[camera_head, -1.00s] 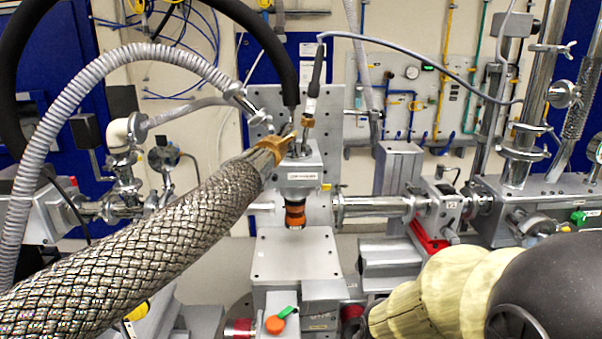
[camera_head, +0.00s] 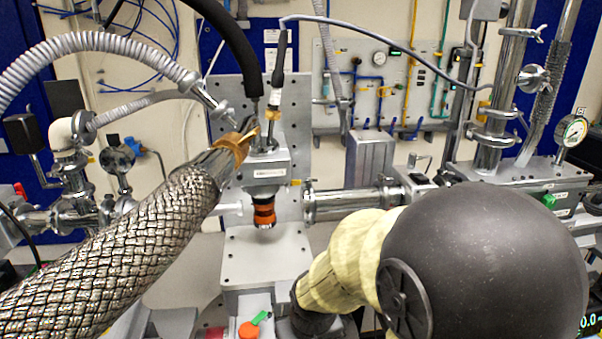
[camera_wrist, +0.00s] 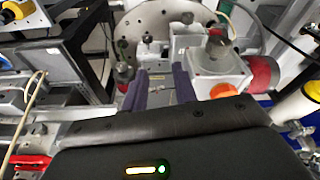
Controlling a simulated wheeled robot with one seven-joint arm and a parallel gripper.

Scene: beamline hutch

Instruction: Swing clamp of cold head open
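The cold head (camera_head: 262,168) is a grey block with an orange and black cylinder (camera_head: 263,212) below it, above a grey plate. A braided hose (camera_head: 130,250) with a brass-coloured collar (camera_head: 232,148) meets its upper left side. I cannot tell for sure which part is the clamp. An orange knob (camera_head: 248,329) with a green lever shows low in the head view; an orange round part (camera_wrist: 222,91) on a grey block shows right of my gripper in the wrist view. My gripper (camera_wrist: 160,90) has two purple fingers apart, with nothing seen held. It is hidden in the head view.
A steel beam pipe (camera_head: 350,203) runs right from the cold head. A black hose (camera_head: 235,50) and a grey cable hang from above. A pressure gauge (camera_head: 572,130) stands at the right. In the wrist view, a round perforated plate (camera_wrist: 150,25) lies beyond the fingers.

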